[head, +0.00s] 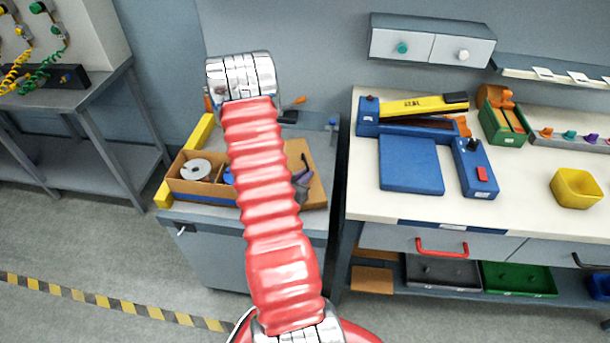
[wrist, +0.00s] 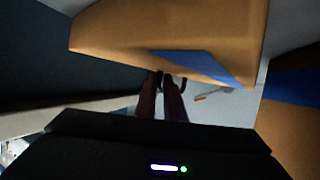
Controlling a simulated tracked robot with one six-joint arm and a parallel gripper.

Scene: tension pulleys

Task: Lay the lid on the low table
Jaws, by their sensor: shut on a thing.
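My gripper (wrist: 165,82) shows in the wrist view with its two dark fingers close together, shut at the edge of a tan, cardboard-like piece with a blue patch. I take this piece for the lid (wrist: 170,35); it fills the upper part of that view, tilted. In the head view my red arm hides the gripper. A tan panel (head: 316,186) shows right of the arm there; I cannot tell whether it is the lid. It appears over a low grey unit (head: 190,213), perhaps the low table. An open cardboard box (head: 192,188) with a white roll sits on its left.
A yellow bar (head: 163,194) stands by the box. A wall cabinet (head: 432,44) hangs above. Open floor (head: 60,240) lies at left.

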